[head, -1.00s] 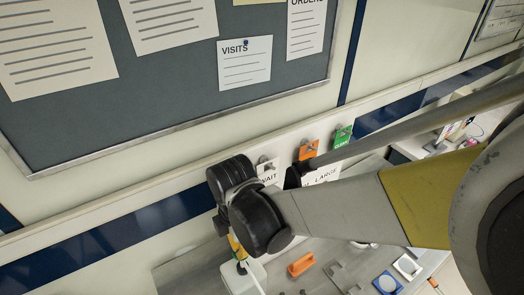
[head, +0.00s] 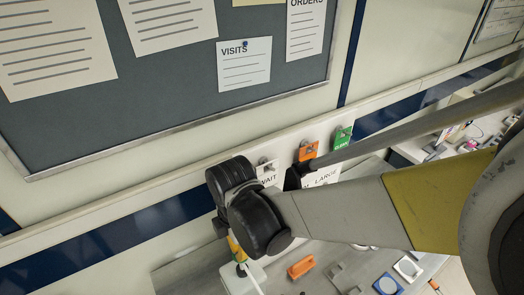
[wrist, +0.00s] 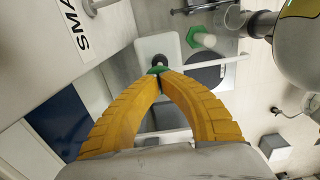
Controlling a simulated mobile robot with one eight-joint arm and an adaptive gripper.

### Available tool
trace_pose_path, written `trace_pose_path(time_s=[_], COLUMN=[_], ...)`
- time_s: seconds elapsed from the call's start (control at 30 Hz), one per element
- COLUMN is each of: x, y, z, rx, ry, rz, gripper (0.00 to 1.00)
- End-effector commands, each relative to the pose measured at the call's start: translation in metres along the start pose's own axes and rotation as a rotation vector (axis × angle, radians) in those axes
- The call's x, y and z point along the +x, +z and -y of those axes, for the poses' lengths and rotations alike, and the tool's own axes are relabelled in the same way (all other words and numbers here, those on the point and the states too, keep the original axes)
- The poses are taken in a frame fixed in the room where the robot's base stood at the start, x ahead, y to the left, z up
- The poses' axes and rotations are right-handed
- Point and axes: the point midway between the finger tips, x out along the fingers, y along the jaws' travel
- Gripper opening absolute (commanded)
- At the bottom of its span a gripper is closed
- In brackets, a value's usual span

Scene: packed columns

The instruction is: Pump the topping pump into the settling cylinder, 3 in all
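My gripper (wrist: 160,74) points down with its two yellow fingers together at the tips. A green piece (wrist: 157,70) and a dark round knob (wrist: 164,60) show right at the tips, apparently the pump's head; I cannot tell whether the fingers touch it. Below is the pump's white container (wrist: 150,46), also in the head view (head: 252,284). A thin white spout (wrist: 222,62) runs right from the head. A pale upright cylinder on a green six-sided foot (wrist: 205,40), possibly the settling cylinder, stands beyond the spout. In the head view my arm hides most of the gripper.
A dark round disc (wrist: 204,78) lies under the spout. A clear round vessel (wrist: 232,18) is near the top of the wrist view. Orange (head: 301,266) and blue (head: 387,284) items lie on the bench. A wall rail carries an orange tag (head: 308,151) and a green tag (head: 342,137).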

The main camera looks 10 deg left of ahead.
Motion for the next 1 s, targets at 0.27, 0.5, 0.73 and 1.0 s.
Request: trace_pose_path(time_s=[0.27,0.5,0.73,1.0], x=[-0.021,-0.036,-0.052,-0.055], y=[0.0,0.0,0.0,0.0], z=[0.0,0.0,0.0,0.0], rx=[0.0,0.0,0.0,0.0], ry=[0.0,0.0,0.0,0.0], rz=[0.0,0.0,0.0,0.0], gripper=[0.0,0.0,0.0,0.0])
